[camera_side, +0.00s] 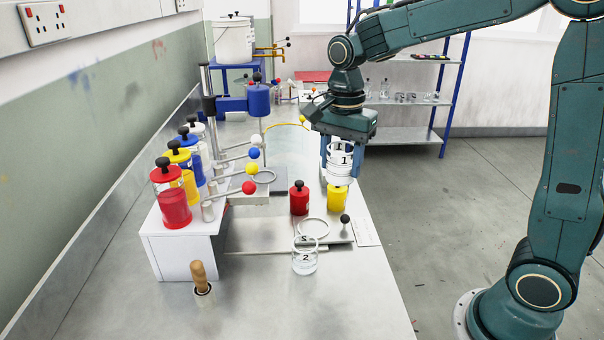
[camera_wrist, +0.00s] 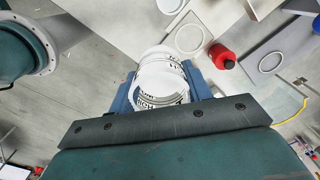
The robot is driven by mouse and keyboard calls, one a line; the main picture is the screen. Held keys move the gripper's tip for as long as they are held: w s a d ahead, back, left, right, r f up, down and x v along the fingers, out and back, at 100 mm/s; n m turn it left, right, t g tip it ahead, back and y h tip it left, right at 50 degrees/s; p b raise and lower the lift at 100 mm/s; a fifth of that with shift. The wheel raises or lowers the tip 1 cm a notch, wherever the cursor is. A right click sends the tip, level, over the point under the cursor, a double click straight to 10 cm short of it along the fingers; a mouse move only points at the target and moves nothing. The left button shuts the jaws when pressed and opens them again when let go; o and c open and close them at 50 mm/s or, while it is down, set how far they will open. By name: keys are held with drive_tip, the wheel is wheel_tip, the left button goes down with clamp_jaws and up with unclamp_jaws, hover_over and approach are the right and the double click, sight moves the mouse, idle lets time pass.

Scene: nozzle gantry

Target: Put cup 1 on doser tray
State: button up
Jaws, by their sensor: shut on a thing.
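Cup 1 (camera_side: 340,162) is a clear cup marked "1". My gripper (camera_side: 338,158) is shut on it and holds it upright above the bench. In the wrist view, cup 1 (camera_wrist: 160,78) sits between the blue fingers of my gripper (camera_wrist: 162,84). In the side view, the held cup is just above a yellow bottle. A grey plate with a ring (camera_side: 264,176) lies beside the doser levers; it also shows in the wrist view (camera_wrist: 270,62). A second plate with a ring (camera_side: 313,228) is nearer the front. I cannot tell which one is the doser tray.
Cup 2 (camera_side: 304,262) stands on the front bench. A red bottle (camera_side: 299,198) and the yellow bottle (camera_side: 337,200) stand between the rings. Levers with coloured balls (camera_side: 249,187) reach out from the dosers (camera_side: 172,198). A wooden-handled tool (camera_side: 201,278) stands at front left.

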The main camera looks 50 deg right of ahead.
drive_tip(key=r, duration=0.1)
hover_over(313, 228)
drive_tip(key=shift+s+r, duration=0.1)
wheel_tip(313, 228, down, 16)
drive_tip(key=shift+r, duration=0.1)
idle(0.7)
drive_tip(key=shift+f, duration=2.1)
drive_tip(key=shift+f, duration=0.15)
drive_tip(key=o, duration=1)
drive_tip(key=shift+o, duration=0.2)
